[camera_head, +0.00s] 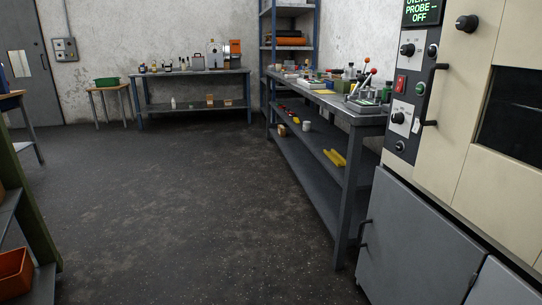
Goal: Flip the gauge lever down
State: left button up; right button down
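Lever-like rods with red ball knobs (367,60) stand raised on a small device (364,102) at the near end of the long grey workbench on the right. One rod leans up and to the right. At this distance I cannot tell for certain which is the gauge lever, and no gauge face is clear. Neither of my grippers is in view.
A green shelf (30,205) with an orange bin (14,274) is at left. The middle floor is clear.

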aim_at(361, 79)
jog(key=i+j, duration=0.15)
jog(key=i, duration=0.4)
jog(key=i+j+z, duration=0.1)
jog(key=i, duration=0.45)
jog(key=i+j, duration=0.15)
jog(key=i, duration=0.35)
jog(key=i+j+z, duration=0.2)
jog(key=i, duration=0.15)
jog(key=i+j+z, duration=0.15)
jog(key=i, duration=0.2)
